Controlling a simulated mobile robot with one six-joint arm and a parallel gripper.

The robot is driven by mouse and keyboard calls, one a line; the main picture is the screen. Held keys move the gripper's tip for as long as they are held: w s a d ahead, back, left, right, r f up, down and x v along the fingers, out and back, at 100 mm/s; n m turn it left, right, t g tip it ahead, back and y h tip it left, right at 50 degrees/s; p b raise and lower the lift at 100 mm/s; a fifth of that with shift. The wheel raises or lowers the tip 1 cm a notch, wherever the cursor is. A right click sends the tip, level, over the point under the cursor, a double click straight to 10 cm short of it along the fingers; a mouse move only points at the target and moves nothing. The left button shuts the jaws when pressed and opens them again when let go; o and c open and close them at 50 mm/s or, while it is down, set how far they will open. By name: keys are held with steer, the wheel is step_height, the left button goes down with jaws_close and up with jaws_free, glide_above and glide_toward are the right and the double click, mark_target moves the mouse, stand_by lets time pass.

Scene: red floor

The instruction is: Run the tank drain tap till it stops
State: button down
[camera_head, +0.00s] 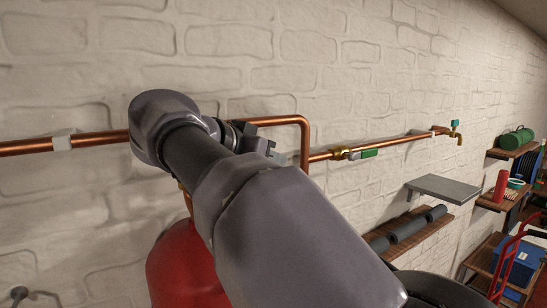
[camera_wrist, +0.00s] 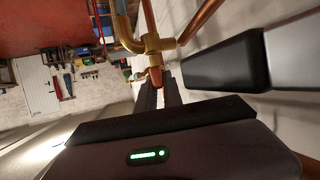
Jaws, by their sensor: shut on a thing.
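The red tank (camera_head: 185,270) shows at the lower left of the head view, partly behind my arm. In the wrist view, brass fittings (camera_wrist: 150,44) join copper pipes just beyond my fingertips. My gripper (camera_wrist: 158,84) is shut on a part at these fittings, apparently the tank drain tap. The held part is mostly hidden by the dark fingers, so its handle angle cannot be told. In the head view my own arm covers most of my gripper and the tap. No water can be made out.
A copper pipe (camera_head: 100,139) runs along the white brick wall. It carries a green-handled valve (camera_head: 368,153) and ends in a teal-handled tap (camera_head: 456,126). A grey shelf (camera_head: 443,189) and wooden shelves stand to the right. A dark block (camera_wrist: 225,65) lies close right of my fingers.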

steer(key=shift+f, duration=0.2)
steer(key=c, duration=1.6)
jaws_free()
steer(key=shift+o, duration=0.6)
steer(key=shift+w+d, duration=0.15)
steer(key=shift+w, duration=0.05)
steer(key=shift+s+r, duration=0.15)
